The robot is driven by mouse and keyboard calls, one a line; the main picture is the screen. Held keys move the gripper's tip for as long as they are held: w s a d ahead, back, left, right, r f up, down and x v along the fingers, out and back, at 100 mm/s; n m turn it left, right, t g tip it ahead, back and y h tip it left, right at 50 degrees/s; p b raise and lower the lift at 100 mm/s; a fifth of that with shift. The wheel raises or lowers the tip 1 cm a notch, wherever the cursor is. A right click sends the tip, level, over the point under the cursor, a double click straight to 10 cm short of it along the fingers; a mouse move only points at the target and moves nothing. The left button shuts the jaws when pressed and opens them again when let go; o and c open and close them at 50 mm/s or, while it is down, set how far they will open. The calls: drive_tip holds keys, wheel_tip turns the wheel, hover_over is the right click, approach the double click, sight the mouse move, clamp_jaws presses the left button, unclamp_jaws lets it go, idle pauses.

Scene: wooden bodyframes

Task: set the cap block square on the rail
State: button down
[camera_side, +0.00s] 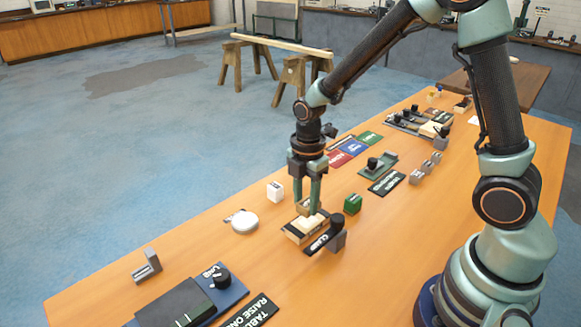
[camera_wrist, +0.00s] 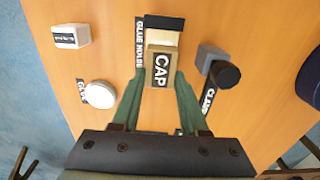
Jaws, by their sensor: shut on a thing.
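The tan cap block (camera_wrist: 160,68), with a dark CAP label, is between the fingers of my gripper (camera_wrist: 160,75) in the wrist view. My gripper is shut on it. In the side view my gripper (camera_side: 311,207) points down over a pale wooden piece (camera_side: 313,222), which seems to be the rail. In the wrist view this pale wood (camera_wrist: 163,38) shows just beyond the cap block, which hides part of it. I cannot tell whether the cap block touches the rail or whether it is square to it.
A dark clamp (camera_side: 337,235) stands close on the right of the work. A green block (camera_side: 353,204), a white block (camera_side: 275,191) and a round white container (camera_side: 244,221) stand nearby. A blue-based fixture (camera_side: 222,287) is at the front left. Bare tabletop lies between them.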

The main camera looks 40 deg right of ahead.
sight(306, 204)
drive_tip(key=shift+f, duration=1.6)
drive_tip(key=shift+c, duration=2.1)
unclamp_jaws()
drive_tip(key=shift+f, duration=0.1)
wheel_tip(306, 204, up, 12)
drive_tip(key=shift+r, duration=0.1)
drive_tip(key=s+d+r+m+t, duration=0.2)
drive_tip(key=s+r+m+t, duration=0.3)
drive_tip(key=m, duration=1.3)
drive_tip(key=s+r, duration=0.3)
drive_tip(key=r, duration=0.1)
drive_tip(key=shift+s+r+t, duration=0.2)
drive_tip(key=shift+s+t, duration=0.05)
drive_tip(key=shift+t, duration=0.05)
